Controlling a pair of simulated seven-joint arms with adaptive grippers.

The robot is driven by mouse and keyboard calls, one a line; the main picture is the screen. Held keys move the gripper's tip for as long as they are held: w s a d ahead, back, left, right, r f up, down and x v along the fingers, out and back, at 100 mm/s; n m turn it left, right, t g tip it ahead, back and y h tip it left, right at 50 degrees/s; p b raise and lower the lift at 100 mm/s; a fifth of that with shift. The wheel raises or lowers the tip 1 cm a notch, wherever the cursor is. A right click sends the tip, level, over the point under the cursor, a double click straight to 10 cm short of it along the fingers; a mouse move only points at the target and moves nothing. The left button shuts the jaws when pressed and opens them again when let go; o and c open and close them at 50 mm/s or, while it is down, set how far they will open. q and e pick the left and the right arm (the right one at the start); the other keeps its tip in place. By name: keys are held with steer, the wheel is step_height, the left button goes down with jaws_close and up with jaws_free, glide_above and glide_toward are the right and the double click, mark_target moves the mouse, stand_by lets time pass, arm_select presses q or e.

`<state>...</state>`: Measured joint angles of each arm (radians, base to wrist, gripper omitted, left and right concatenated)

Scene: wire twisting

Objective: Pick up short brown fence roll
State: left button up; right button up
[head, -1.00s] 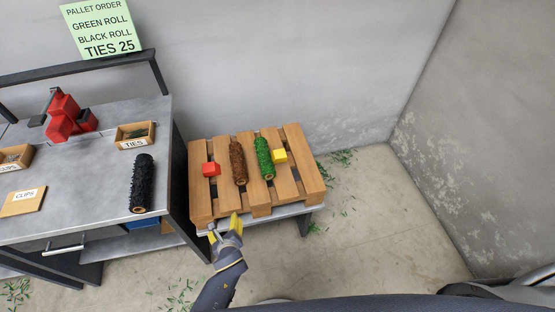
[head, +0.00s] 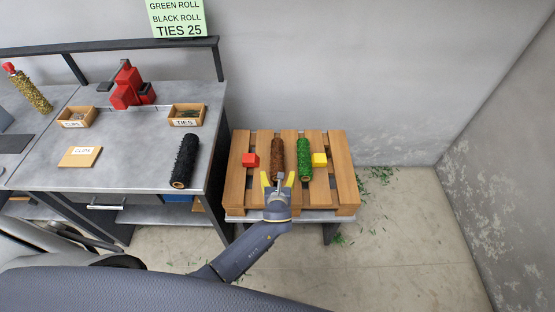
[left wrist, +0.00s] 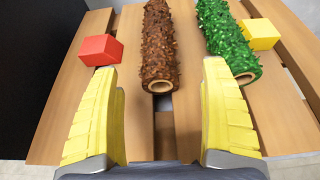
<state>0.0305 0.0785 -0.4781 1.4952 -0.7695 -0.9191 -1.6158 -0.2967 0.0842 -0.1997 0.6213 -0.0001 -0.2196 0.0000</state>
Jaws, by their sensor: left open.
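The short brown roll (head: 277,155) lies on the wooden pallet (head: 343,180), between a red block and a green roll. In the left wrist view the brown roll (left wrist: 157,45) lies lengthwise, its hollow end facing me. My left gripper (head: 278,180) is open and empty at the near end of the brown roll. In the left wrist view its yellow fingers (left wrist: 160,115) stand wide apart, one on each side of the line of the roll, with the roll's end just beyond them. My right gripper is not in view.
The green roll (head: 304,158) lies close to the right of the brown one, with a yellow block (head: 319,160) beside it. The red block (head: 250,160) is to the left. A black roll (head: 184,160) lies on the grey workbench (head: 140,150).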

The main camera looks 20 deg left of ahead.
mark_target(277, 166)
arm_select(q)
steer(key=shift+x, duration=4.15)
steer(key=shift+s, duration=0.1)
steer(key=c, duration=1.4)
